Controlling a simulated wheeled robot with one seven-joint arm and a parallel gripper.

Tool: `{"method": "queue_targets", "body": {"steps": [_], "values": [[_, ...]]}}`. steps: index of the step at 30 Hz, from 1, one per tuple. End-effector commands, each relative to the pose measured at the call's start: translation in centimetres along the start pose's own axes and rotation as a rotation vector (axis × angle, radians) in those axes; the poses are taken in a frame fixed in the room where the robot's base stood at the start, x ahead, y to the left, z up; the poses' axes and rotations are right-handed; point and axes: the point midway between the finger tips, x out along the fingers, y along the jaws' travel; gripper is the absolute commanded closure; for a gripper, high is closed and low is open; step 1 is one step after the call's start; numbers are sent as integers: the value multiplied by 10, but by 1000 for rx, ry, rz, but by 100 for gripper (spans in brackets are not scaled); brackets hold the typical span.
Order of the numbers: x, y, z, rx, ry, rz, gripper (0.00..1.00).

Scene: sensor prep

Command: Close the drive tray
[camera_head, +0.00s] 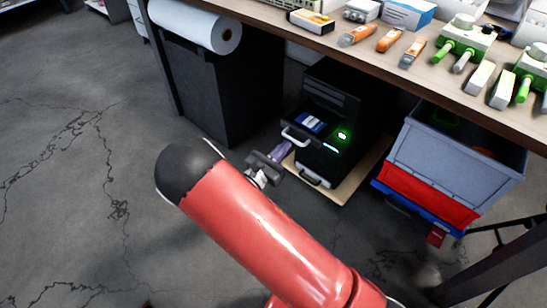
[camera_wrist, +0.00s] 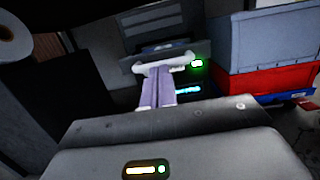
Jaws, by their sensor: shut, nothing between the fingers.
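The drive tray (camera_head: 309,124) sticks out from the front of a black computer tower (camera_head: 332,87) under the table, with a blue item lying in it. Its pale handle (camera_head: 295,137) faces my gripper (camera_head: 285,148). In the wrist view the handle (camera_wrist: 150,68) runs across the tips of my gripper (camera_wrist: 162,72), whose purple-grey fingers are shut together with nothing between them. The fingertips are at or very close to the handle; I cannot tell whether they touch. The tray's inside is mostly hidden in the wrist view.
The tower stands on a wooden board (camera_head: 345,192), with a second handle (camera_head: 312,178) low on its front. A grey bin (camera_head: 455,160) above a red one stands right. A dark cabinet (camera_head: 205,90) stands left. The tabletop (camera_head: 350,57) overhangs. Floor at left is clear.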

Motion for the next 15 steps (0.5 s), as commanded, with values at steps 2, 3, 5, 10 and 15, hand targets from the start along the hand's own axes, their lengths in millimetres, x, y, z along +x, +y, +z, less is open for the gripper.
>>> {"method": "queue_targets", "body": {"steps": [2,3,5,10,15], "values": [[4,0,0,0,0,-1,100],[5,0,0,0,0,0,100],[6,0,0,0,0,0,100],[5,0,0,0,0,0,100],[11,0,-1,0,-1,-1,100]]}}
